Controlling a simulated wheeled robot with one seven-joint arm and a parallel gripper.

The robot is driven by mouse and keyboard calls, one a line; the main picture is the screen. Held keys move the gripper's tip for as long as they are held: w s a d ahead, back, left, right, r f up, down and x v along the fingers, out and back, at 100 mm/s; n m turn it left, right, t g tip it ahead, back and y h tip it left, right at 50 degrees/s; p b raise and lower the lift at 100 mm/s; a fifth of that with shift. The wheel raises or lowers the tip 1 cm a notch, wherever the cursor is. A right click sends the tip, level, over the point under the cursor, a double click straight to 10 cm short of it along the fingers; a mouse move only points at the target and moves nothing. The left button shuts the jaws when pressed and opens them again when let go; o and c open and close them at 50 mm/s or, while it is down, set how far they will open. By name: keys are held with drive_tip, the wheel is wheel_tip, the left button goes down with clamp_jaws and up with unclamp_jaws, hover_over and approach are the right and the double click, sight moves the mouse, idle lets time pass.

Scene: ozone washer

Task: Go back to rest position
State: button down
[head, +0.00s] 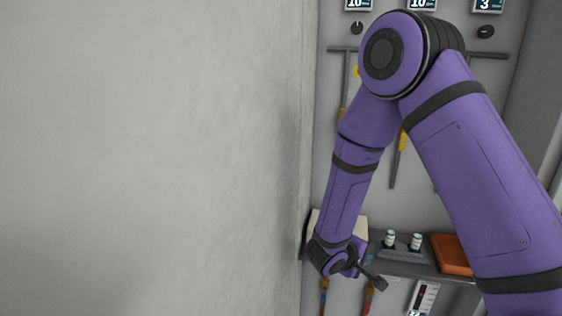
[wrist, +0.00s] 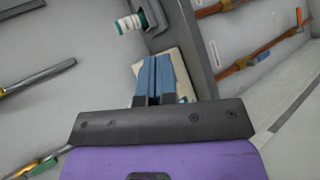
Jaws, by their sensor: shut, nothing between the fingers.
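My gripper (wrist: 154,80) shows in the wrist view with its two blue fingers side by side, shut and empty. Behind the fingertips is a pale block (wrist: 177,68) on a grey shelf; I cannot tell whether they touch. In the head view my purple arm reaches from the lower right, bends at the top and comes down to the shelf. The fingers cannot be made out clearly there. The pale block (head: 352,222) is partly hidden behind my wrist.
The grey shelf (head: 410,268) carries two small vials (head: 416,242) in a holder and an orange-brown box (head: 452,254). Tools hang above and below it. Displays (head: 422,4) and knobs (head: 357,27) are at the top. A plain wall (head: 150,150) fills the left.

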drive_tip(key=s+d+r+m+g+y, duration=0.1)
drive_tip(key=s+d+r+m+g, duration=0.25)
drive_tip(key=r, duration=0.65)
drive_tip(key=s+d+r+m+g+y, duration=0.1)
drive_tip(key=s+d+r+m, duration=0.2)
drive_tip(key=s+d+r, duration=0.55)
drive_tip(key=s+a+r+t+y, duration=0.1)
drive_tip(key=s+a+r+y, duration=0.2)
drive_tip(key=s+r, duration=0.4)
drive_tip(key=s+a+r+m+t+y, duration=0.1)
drive_tip(key=s+a+r+t+y, duration=0.1)
drive_tip(key=s+r, duration=0.5)
drive_tip(key=shift+s+a+r+y, duration=0.15)
drive_tip(key=shift+s+a+y, duration=0.25)
drive_tip(key=shift+a+y, duration=0.7)
drive_tip(key=shift+d+t+y, duration=0.25)
drive_tip(key=shift+d+y, duration=0.05)
